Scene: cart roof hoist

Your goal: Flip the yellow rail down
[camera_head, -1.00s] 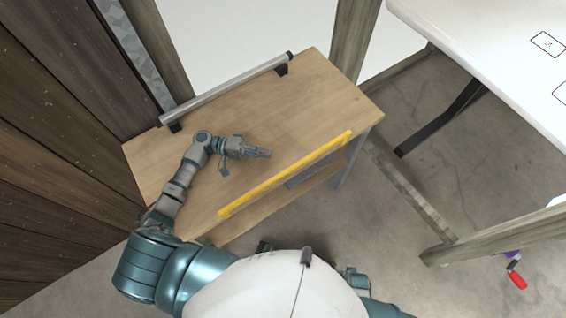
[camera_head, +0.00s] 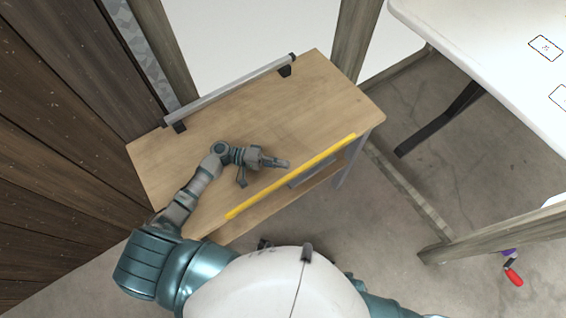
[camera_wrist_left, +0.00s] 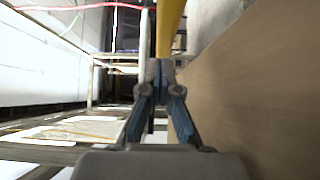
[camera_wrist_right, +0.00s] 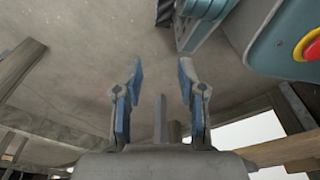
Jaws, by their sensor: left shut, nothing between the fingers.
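The yellow rail (camera_head: 290,177) runs along the near edge of the wooden table top (camera_head: 300,105) in the head view. Its yellow bar also shows in the left wrist view (camera_wrist_left: 168,25), just beyond the fingertips. My left gripper (camera_head: 286,164) is over the table, beside the rail's inner side, with its fingers shut and empty. In the left wrist view its fingertips (camera_wrist_left: 160,68) are together; whether they touch the rail I cannot tell. My right gripper (camera_wrist_right: 160,72) shows in the right wrist view with its fingers apart and nothing between them.
A grey rail (camera_head: 230,92) on black brackets stands along the table's far edge. A dark plank wall (camera_head: 60,130) is at the left and wooden posts (camera_head: 355,45) rise behind. A white panel (camera_head: 490,50) is at the upper right. A red-handled tool (camera_head: 513,275) shows at the lower right.

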